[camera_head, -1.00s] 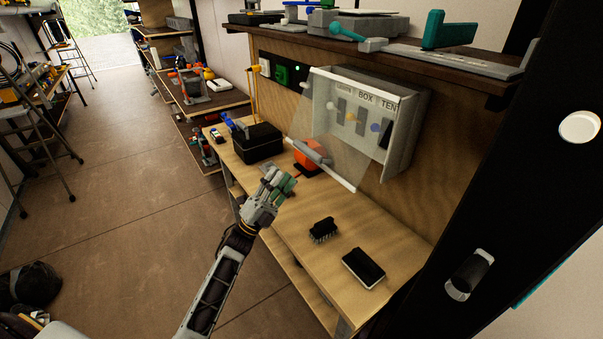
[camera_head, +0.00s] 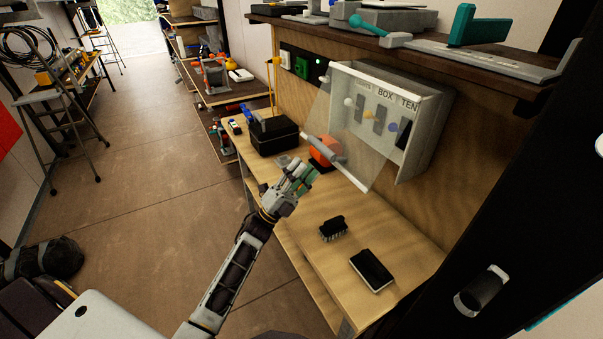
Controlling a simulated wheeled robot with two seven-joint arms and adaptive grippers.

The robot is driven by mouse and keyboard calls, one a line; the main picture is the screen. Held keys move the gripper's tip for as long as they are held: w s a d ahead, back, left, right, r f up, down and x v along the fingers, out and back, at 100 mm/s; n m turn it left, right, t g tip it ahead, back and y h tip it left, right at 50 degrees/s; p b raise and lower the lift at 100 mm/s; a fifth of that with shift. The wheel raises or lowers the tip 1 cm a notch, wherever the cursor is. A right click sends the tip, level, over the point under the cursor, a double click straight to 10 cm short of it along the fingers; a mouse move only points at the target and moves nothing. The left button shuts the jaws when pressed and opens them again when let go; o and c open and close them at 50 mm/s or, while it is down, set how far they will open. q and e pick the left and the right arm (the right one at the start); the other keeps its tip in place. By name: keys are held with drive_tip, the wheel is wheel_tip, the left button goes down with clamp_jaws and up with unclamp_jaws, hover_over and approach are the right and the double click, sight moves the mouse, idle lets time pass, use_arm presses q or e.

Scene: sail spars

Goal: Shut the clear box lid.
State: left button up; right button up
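The box (camera_head: 422,139) is a pale wall box with an open front, fixed to the wooden panel above the bench. Its clear lid (camera_head: 345,158) stands open, slanting out and down to the left. A grey bar (camera_head: 350,174) runs along the lid's lower edge. Several levers or knobs (camera_head: 378,117) show inside the box. My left gripper (camera_head: 301,174) is over the bench, in front and left of the lid's lower edge, with a visible gap. No object shows in it; its finger spread is unclear. My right gripper is not in view.
The bench (camera_head: 395,232) holds a black case (camera_head: 273,135), an orange object (camera_head: 324,153) behind the lid's bar, a brush (camera_head: 332,229) and a black-and-white pad (camera_head: 372,270). A shelf (camera_head: 440,52) with tools overhangs the box.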

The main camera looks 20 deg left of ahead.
sight(322, 153)
use_arm(q)
drive_tip(key=shift+p+x, duration=1.75)
drive_tip(key=shift+x, duration=2.1)
drive_tip(key=shift+s+a, duration=0.1)
drive_tip(key=shift+c, duration=1.4)
drive_tip(key=shift+f, duration=0.1)
clamp_jaws()
drive_tip(key=shift+w+d+f+b, duration=0.3)
drive_tip(key=shift+w+f+b, duration=0.1)
drive_tip(key=shift+b, duration=0.4)
drive_tip(key=shift+w+d+f+b, duration=0.55)
drive_tip(key=shift+w+b, duration=0.15)
drive_tip(key=shift+b, duration=0.15)
drive_tip(key=shift+w+d+f+b, duration=0.45)
drive_tip(key=shift+w+d+b, duration=0.15)
drive_tip(key=shift+w+b, duration=0.2)
